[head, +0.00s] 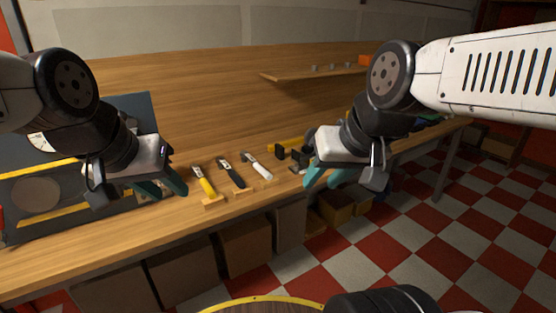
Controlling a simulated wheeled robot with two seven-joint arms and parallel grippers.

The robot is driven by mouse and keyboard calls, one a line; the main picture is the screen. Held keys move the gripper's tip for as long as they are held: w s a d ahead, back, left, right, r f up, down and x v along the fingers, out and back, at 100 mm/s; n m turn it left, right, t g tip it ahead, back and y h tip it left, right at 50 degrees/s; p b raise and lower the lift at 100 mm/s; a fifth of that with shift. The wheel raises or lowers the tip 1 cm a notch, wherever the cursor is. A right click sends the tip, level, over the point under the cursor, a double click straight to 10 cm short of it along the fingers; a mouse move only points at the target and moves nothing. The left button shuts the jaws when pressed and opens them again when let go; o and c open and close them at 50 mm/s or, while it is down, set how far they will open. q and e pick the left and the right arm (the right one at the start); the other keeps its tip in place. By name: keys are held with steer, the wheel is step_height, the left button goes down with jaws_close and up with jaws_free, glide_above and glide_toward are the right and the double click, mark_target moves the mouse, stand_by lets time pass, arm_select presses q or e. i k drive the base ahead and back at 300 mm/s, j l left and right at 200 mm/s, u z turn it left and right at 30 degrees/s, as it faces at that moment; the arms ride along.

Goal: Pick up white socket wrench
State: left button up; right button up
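A white-handled tool (257,166), which looks like the white socket wrench, lies on the wooden workbench near its front edge. It is the rightmost of three similar tools on small wooden blocks. My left gripper (162,191) is left of the three tools, with its teal fingers apart and nothing visible between them. My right gripper (330,181) is to the right of the white tool, beyond the bench's front edge in the picture, with its teal fingers apart and nothing visible between them. Neither gripper touches the white tool.
A black-handled tool (231,173) and a yellow-handled tool (204,186) lie left of the white one. Dark blocks (281,151) and a yellow item (287,144) lie to its right. A dark panel stands behind my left arm. Boxes (245,246) stand under the bench (180,118).

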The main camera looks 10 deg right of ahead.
mark_target(244, 155)
steer(key=u, duration=1.4)
steer(key=i+l, duration=0.3)
steer(key=l, duration=0.15)
steer(key=i+l+z, duration=0.1)
steer(key=i+l, duration=0.2)
steer(key=l+z, duration=0.1)
steer(key=z, duration=1.25)
steer(key=i+l+u, duration=0.1)
steer(key=l+u, duration=0.35)
steer(key=u, duration=0.25)
steer(key=i+l, duration=0.05)
